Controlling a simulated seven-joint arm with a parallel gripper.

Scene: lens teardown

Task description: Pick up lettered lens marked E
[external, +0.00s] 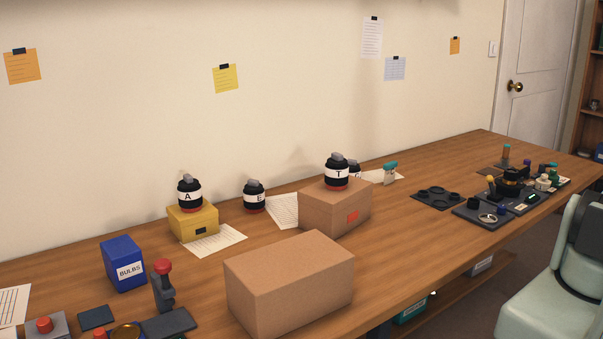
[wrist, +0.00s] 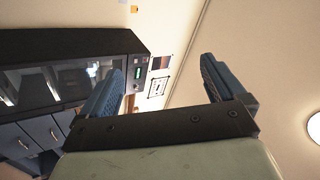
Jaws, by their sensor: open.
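The lens marked E (external: 254,197) is a black cylinder with a white lettered band, a red lower ring and a grey top. It stands upright on the wooden table between a yellow box and a cardboard box. Similar lenses are near it: lens A (external: 189,195) on the yellow box, lens T (external: 337,172) on the cardboard box, and one partly hidden lens (external: 355,168) behind T, its letter unclear. My gripper (wrist: 163,65) is open and empty in the wrist view, its two blue fingers wide apart. No lens shows there. The gripper is not visible in the external view.
The yellow box (external: 193,222) is left of E; the cardboard box (external: 335,207) is right of it. A larger carton (external: 289,280) stands in front. A blue BULBS box (external: 123,264) is further left. The table (external: 215,270) has bare wood before E. The wrist view shows a dark cabinet (wrist: 70,45).

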